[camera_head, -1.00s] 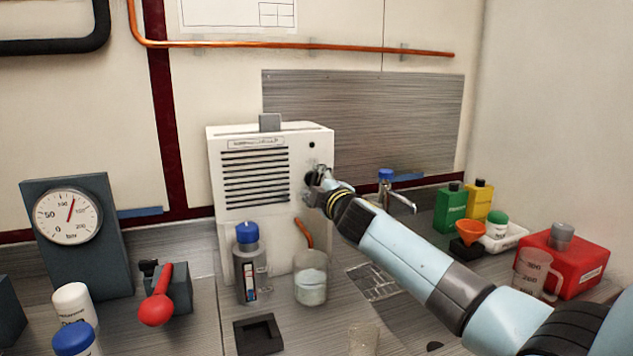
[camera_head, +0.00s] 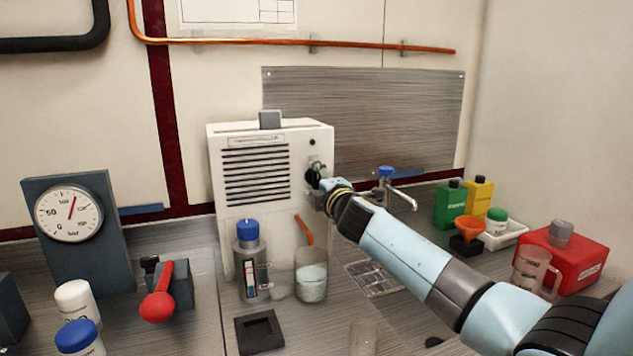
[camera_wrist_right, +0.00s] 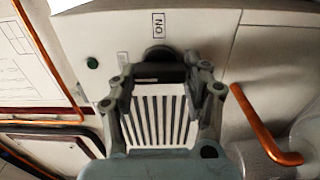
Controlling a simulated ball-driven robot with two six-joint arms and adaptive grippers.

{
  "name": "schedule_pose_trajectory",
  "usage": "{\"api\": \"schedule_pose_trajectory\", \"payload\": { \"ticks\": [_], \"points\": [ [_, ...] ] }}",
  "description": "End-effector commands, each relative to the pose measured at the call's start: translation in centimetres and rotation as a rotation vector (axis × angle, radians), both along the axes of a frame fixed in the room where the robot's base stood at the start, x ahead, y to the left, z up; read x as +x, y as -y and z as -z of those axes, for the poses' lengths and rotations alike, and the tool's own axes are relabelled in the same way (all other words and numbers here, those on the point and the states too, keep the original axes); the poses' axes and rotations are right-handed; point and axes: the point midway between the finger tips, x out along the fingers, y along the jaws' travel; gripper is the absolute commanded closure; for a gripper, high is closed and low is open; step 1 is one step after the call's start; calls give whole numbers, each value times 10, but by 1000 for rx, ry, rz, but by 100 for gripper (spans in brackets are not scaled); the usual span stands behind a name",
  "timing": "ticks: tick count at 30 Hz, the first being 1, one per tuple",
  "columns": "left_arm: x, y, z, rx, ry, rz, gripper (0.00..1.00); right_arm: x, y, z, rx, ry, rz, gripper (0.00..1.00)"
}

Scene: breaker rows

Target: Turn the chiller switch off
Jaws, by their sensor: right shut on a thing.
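The chiller (camera_head: 220,200) is a white box with dark vent slots, standing at the back of the bench. Its black switch (camera_head: 313,178) is on the right of the front face, partly covered by my right gripper (camera_head: 318,190). In the wrist view the dark switch (camera_wrist_right: 158,52) sits below an "ON" label (camera_wrist_right: 158,22), which appears turned on its side. My right gripper (camera_wrist_right: 163,80) is shut on the switch, a finger at each side. A small dark green lamp (camera_head: 312,142) is above the switch. My left gripper is out of view.
A grey bottle with a blue cap (camera_head: 250,270) and a glass beaker (camera_head: 311,283) stand before the chiller. A copper pipe (camera_wrist_right: 262,125) sticks out near the gripper. A tap (camera_head: 404,195), bottles (camera_head: 449,208) and a red box (camera_head: 575,262) are at the right.

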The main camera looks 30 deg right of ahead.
Motion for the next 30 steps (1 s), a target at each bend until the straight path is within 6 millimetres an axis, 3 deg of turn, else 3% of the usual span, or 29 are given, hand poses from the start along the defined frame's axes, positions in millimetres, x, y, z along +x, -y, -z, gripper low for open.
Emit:
{"api": "schedule_pose_trajectory", "payload": {
  "ticks": [2,3,8,20,30],
  "points": [
    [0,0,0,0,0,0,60,-1,0,2,-1,-3,0,83],
    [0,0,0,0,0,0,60,-1,0,2,-1,-3,0,49],
    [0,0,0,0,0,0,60,0,0,2,0,-3,0,28],
    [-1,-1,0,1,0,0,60,-10,-2,1,-2,-1,-1,27],
    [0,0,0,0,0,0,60,-80,-19,3,-1,-4,-2,27]
  ]
}}
